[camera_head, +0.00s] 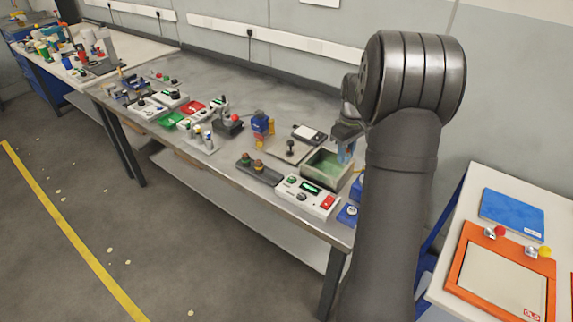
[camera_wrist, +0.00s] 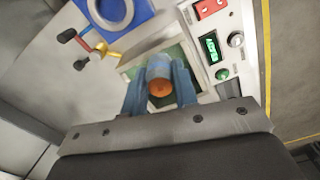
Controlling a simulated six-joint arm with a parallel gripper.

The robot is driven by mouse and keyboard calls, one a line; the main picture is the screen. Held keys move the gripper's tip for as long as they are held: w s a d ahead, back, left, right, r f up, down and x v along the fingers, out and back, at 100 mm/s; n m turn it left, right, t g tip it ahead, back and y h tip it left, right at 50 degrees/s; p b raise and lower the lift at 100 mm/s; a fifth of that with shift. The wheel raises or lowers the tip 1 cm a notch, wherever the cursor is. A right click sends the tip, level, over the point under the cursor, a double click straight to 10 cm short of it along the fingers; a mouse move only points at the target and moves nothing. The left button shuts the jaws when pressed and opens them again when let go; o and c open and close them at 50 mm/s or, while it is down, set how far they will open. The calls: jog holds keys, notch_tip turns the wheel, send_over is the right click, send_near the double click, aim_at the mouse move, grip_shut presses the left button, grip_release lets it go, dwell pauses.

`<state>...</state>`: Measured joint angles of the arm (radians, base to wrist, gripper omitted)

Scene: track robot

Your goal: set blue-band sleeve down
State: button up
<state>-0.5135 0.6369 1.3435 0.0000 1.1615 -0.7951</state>
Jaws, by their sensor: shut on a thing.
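My gripper (camera_wrist: 160,92) is shut on the blue-band sleeve (camera_wrist: 159,72) in the wrist view. The sleeve is a short cylinder with a blue-grey side and an orange end facing the camera. Behind it is an open box with a green inside, whose pale rim (camera_wrist: 196,72) shows beside my fingers. In the head view my gripper (camera_head: 346,152) is over the right part of this box (camera_head: 318,178), on the bench. The sleeve cannot be made out clearly there, and I cannot tell its height above the box floor.
A white control unit (camera_head: 306,195) with a green display stands directly in front of the box. A joystick plate (camera_head: 289,150) and a blue-and-yellow object (camera_head: 262,127) are to its left. A blue block with a white ring (camera_wrist: 113,12) is close by.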

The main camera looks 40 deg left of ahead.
jog(key=s+a+f, duration=0.1)
jog(key=s+a, duration=0.5)
jog(key=a, duration=0.4)
send_over(272, 179)
notch_tip(272, 179, down, 7)
jog(key=shift+w+r, duration=0.1)
jog(key=shift+r, duration=0.05)
jog(key=shift+f, duration=2.05)
jog(key=o, duration=1)
jog(key=shift+f, duration=0.15)
notch_tip(272, 179, up, 12)
jog(key=shift+r, duration=0.2)
jog(key=shift+f, duration=0.1)
